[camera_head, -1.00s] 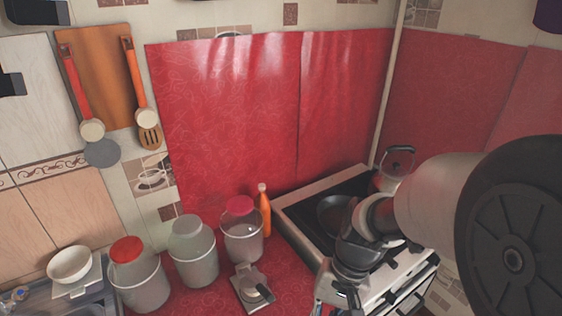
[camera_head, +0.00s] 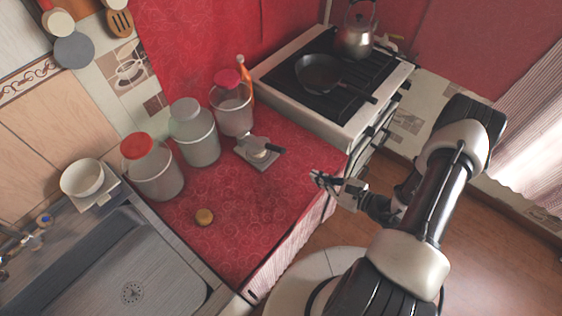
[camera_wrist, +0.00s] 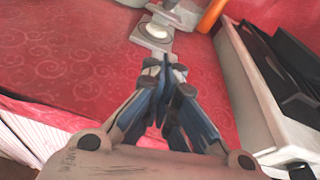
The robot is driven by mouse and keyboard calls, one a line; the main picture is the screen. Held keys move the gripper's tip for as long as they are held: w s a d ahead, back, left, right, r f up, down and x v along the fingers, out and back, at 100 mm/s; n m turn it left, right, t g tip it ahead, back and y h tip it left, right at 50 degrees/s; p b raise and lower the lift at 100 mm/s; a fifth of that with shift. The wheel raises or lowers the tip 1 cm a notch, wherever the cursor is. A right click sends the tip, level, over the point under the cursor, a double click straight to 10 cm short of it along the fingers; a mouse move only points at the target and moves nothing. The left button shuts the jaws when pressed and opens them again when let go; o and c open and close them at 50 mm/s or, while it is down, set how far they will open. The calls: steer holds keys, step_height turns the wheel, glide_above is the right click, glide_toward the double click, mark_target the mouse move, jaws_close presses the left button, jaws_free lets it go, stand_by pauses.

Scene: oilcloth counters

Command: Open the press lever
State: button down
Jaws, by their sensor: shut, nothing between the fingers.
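The press (camera_head: 254,153) is a small grey device with a square base. It stands on the red counter in front of a clear jar with a red lid. My gripper (camera_head: 317,178) is shut and empty, to the right of the press at the counter's edge. Its fingertips (camera_wrist: 168,72) point towards the press.
Several lidded jars (camera_head: 194,135) line the wall left of the press. An orange bottle (camera_head: 243,82) stands behind it. The stove (camera_head: 335,113) with a pan (camera_head: 322,74) is behind right.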

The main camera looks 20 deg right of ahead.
steer(key=b+x, duration=0.1)
steer(key=x, duration=0.8)
steer(key=shift+w+a+f+b, duration=0.15)
steer(key=shift+w+f+b, duration=0.05)
steer(key=shift+b, duration=0.2)
steer(key=r, duration=0.1)
steer(key=w+a+r, duration=0.1)
steer(key=r, duration=0.1)
steer(key=shift+a, duration=0.2)
steer(key=shift+w+a+r, duration=0.15)
steer(key=shift+w+r, duration=0.05)
steer(key=shift+r, duration=0.1)
